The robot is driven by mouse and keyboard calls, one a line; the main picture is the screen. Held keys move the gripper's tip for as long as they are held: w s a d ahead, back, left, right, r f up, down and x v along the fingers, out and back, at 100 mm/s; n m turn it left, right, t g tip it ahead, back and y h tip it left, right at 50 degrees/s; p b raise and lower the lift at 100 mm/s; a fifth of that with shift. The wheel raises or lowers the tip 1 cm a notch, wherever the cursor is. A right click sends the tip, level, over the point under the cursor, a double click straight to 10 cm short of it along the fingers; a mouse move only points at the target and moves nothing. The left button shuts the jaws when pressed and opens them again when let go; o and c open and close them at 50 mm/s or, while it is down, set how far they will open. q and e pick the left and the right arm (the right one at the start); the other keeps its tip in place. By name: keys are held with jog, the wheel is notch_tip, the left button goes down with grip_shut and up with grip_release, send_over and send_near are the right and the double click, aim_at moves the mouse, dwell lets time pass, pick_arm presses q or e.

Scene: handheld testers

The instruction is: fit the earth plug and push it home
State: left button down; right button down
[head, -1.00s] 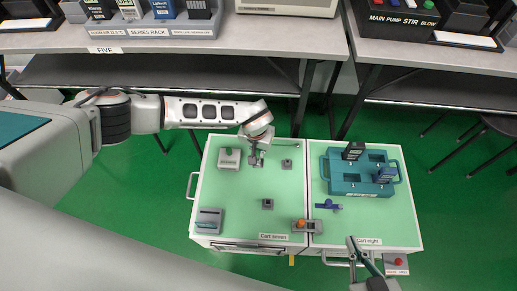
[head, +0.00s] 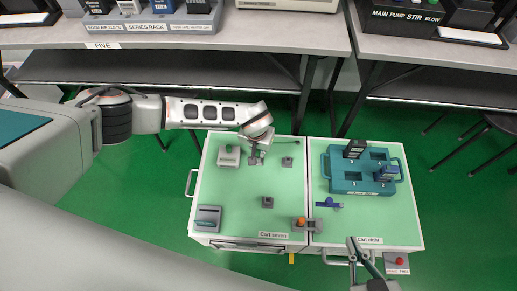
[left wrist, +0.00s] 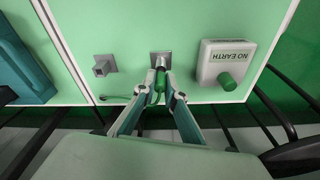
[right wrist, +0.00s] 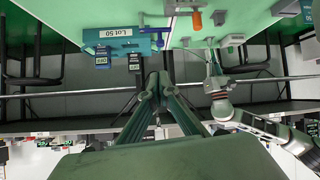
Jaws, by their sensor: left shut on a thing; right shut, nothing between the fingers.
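In the left wrist view my left gripper (left wrist: 160,96) is shut on a green plug (left wrist: 160,80). The plug's tip points at a grey socket block (left wrist: 160,56) on the pale green top of cart seven (head: 229,184) and overlaps it; I cannot tell how deep it sits. A thin green cable (left wrist: 115,98) lies beside the fingers. In the head view the left gripper (head: 255,155) is over the cart's back part, hiding the plug.
Other grey blocks (head: 287,162) (head: 267,202), a grey tester (head: 208,217) and an orange-knobbed unit (head: 301,223) are on cart seven. A teal rack (head: 345,184) stands on cart eight.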

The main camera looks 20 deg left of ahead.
pick_arm(q)
jog(key=shift+s+f, duration=0.1)
jog(key=shift+f, duration=0.75)
